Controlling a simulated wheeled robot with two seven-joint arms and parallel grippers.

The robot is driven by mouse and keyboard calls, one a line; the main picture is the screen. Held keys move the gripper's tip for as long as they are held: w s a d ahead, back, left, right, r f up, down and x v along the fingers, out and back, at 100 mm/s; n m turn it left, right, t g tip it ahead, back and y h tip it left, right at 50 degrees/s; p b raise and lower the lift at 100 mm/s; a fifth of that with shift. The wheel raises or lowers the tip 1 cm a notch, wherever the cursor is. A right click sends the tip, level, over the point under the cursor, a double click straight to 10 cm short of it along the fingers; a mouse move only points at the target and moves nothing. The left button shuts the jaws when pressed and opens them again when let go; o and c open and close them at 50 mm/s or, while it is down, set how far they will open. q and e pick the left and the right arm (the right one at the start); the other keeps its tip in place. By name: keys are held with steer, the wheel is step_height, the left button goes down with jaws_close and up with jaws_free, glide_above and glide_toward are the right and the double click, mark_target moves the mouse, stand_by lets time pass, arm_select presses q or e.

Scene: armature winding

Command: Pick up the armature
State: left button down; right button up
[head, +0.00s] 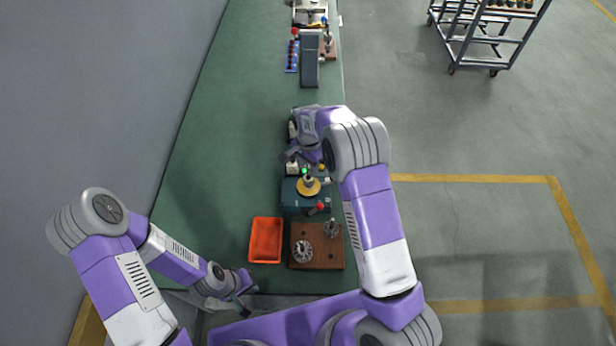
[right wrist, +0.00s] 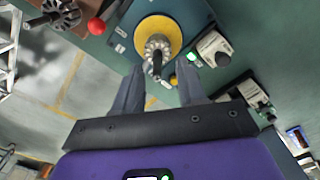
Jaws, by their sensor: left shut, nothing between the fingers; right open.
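An armature (right wrist: 157,47) with a toothed grey core and a dark shaft sits on a round yellow disc (right wrist: 172,28) of the blue-green winding machine (head: 291,200). In the head view the yellow disc (head: 309,188) shows, but the armature on it is hard to make out. My right gripper (right wrist: 160,82) is open, its two fingers on either side of the shaft's line; I cannot tell whether they touch it. In the head view my right gripper (head: 304,158) is just beyond the disc, partly hidden by its arm. My left gripper (head: 242,302) is shut and empty at the bench's near edge.
A brown wooden board (head: 321,259) holds two more armature-like parts, one (head: 302,251) at left and one (head: 331,227) at upper right. An orange tray (head: 254,259) lies beside it. A red knob (right wrist: 96,26) rises by the machine. The green bench (head: 215,180) is clear at left.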

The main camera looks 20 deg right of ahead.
mark_target(309, 178)
steer(key=shift+s+f, duration=0.15)
steer(key=shift+f, duration=1.75)
jaws_close()
